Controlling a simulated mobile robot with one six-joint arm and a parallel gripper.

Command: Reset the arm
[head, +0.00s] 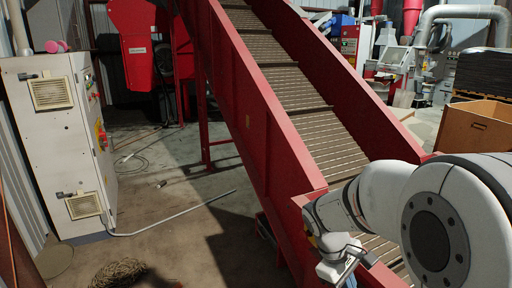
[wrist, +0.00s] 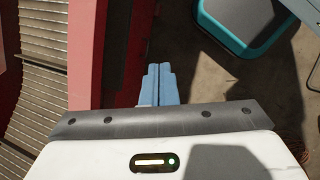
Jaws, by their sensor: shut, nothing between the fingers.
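My arm reaches in from the right of the head view, bent low beside the red conveyor (head: 262,120). My gripper shows in the wrist view (wrist: 157,72) as two blue-grey fingers pressed together, with nothing between them. In the head view the gripper end is only partly visible near the bottom edge, and the fingertips cannot be made out. In the wrist view the conveyor's red side wall (wrist: 88,50) is just left of the fingers, with the slatted belt (wrist: 35,85) beyond it.
A teal-edged dark box (wrist: 240,25) stands on the floor right of the fingers. A white control cabinet (head: 55,140) is at the left. A cable coil (head: 118,273) lies on the floor. A cardboard box (head: 474,130) stands at the right. Floor between cabinet and conveyor is mostly clear.

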